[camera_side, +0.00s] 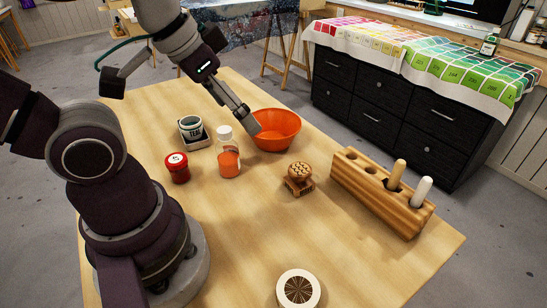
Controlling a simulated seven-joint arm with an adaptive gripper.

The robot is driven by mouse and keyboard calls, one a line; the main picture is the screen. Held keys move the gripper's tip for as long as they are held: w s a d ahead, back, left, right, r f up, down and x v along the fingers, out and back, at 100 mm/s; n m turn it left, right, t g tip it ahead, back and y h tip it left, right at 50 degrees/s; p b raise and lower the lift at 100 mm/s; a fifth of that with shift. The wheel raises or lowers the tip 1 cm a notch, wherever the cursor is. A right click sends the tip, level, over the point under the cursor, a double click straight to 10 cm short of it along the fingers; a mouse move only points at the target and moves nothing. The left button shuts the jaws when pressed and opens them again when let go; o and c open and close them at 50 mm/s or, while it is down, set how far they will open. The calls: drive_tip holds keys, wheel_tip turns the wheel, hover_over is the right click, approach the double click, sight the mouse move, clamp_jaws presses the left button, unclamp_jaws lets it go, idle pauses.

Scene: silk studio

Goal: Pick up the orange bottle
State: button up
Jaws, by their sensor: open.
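The orange bottle (229,162) stands upright on the wooden table. It is clear with orange contents and a white cap. My gripper (248,125) is open, above and to the right of the bottle in the picture, with its fingertips by the left rim of an orange bowl (279,141). Nothing shows between the fingers. I cannot tell whether a fingertip touches the bowl. The bottle is in full view, apart from my gripper.
A red jar (177,168) and a dark green tin (191,128) on a pale stand are left of the bottle. A small wooden piece (299,178), a wooden block (372,191) with pegs, and a round white disc (298,289) stand to the right and front.

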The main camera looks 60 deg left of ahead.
drive_tip(key=w+a+f+n+g, duration=0.1)
drive_tip(key=w+a+n+g, duration=0.2)
drive_tip(key=a+n, duration=0.6)
drive_tip(key=n+g, duration=0.2)
drive_tip(key=n, duration=0.9)
hover_over(226, 144)
drive_tip(key=a, duration=0.1)
drive_tip(key=f, duration=0.4)
drive_tip(key=shift+w, duration=0.35)
drive_tip(key=shift+n+g, duration=0.3)
drive_tip(key=shift+n, duration=0.1)
wheel_tip(226, 144, down, 11)
drive_tip(key=shift+s+a+r, duration=0.1)
drive_tip(key=c, duration=1.2)
